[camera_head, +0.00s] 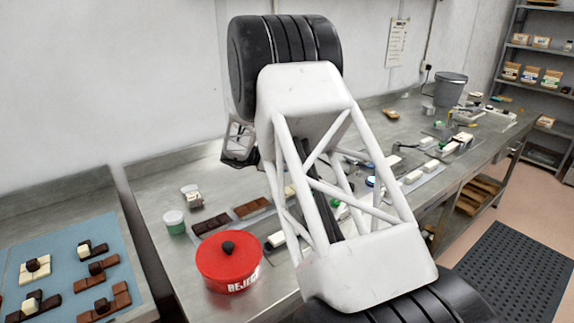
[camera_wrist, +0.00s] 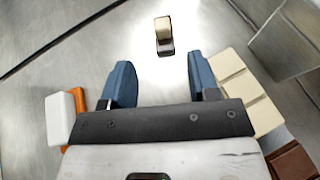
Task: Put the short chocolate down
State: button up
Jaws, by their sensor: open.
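In the wrist view, a small short chocolate piece (camera_wrist: 164,28), with a cream top and a darker end, stands on the bare metal bench beyond my fingertips. My gripper (camera_wrist: 162,80) is open, with its two blue fingers apart and nothing between them. The piece lies ahead of the gap and is clear of both fingers. In the head view my gripper end (camera_head: 240,145) is mostly hidden behind my arm, and I cannot tell which piece there is the one in the wrist view.
A cream bar (camera_wrist: 240,92) and a dark brown bar (camera_wrist: 293,160) lie right of my gripper. A white block (camera_wrist: 60,118) is at left. In the head view, a red reject pot (camera_head: 228,265) stands in front and a blue mat (camera_head: 60,250) with several chocolates lies left.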

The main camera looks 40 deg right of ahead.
dwell(0.6)
jog(key=w+a+r+n+t, duration=0.2)
jog(key=a+r+n+t, duration=0.3)
jog(key=r+n+t, duration=0.3)
jog(key=w+a+r+n+t, duration=0.2)
jog(key=a+r+n+t, duration=0.35)
jog(key=r+n, duration=0.3)
jog(key=s+a+r+n+t+y, duration=0.1)
jog(key=s+a+r+n+y, duration=0.15)
jog(key=a+n, duration=0.3)
jog(key=s+a+r+n+t+y, duration=0.1)
jog(key=s+a+n+t+y, duration=0.1)
jog(key=a+n+y, duration=0.3)
jog(key=s+a+r+n+t+y, duration=0.1)
jog(key=s+a+r+n+y, duration=0.15)
jog(key=a+n, duration=0.35)
jog(key=s+a+f+n+g+y, duration=0.1)
jog(key=s+a+n+g+y, duration=0.1)
jog(key=s+a+n, duration=0.6)
jog(key=s+a+f+n+g+y, duration=0.25)
jog(key=s+n, duration=0.35)
jog(key=s, duration=0.4)
jog(key=s+f+n+g+h, duration=0.1)
jog(key=s+n, duration=0.4)
jog(key=s, duration=0.6)
jog(key=s+a+f+n+g+h, duration=0.1)
jog(key=s+f+n+g, duration=0.3)
jog(key=s, duration=0.7)
jog(key=shift+n, duration=1.2)
